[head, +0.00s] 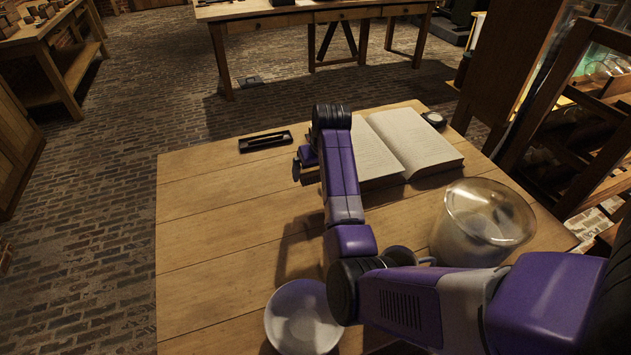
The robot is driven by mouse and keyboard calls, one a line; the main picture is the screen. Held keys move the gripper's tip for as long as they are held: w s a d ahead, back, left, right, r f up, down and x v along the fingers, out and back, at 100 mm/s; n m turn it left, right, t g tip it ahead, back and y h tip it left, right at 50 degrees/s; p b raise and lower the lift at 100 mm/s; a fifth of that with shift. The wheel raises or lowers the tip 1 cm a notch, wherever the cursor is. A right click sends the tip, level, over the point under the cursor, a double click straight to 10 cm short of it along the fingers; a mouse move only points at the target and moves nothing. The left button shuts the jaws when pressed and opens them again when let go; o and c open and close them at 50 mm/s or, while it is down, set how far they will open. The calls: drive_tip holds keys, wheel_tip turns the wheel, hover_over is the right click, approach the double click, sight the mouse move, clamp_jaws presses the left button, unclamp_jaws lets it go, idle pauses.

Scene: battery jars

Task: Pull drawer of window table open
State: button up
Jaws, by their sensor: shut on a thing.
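A wooden table (215,215) fills the middle of the head view. No drawer front of this table shows. Another wooden table at the back has several closed drawers (346,14) along its front. I cannot tell which is the window table. My purple and black arm reaches over the near table from the lower right. My gripper (303,166) points down left of an open book. Its fingers are mostly hidden by my wrist. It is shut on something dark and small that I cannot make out.
The open book (415,142), a glass jar (485,222), a white bowl (302,318), a black tray (266,141) and a small round dark object (434,119) lie on the near table. A wooden rack (580,125) stands at right. The table's left part is clear.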

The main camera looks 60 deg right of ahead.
wheel_tip(320, 180, up, 14)
drive_tip(key=shift+f, duration=0.15)
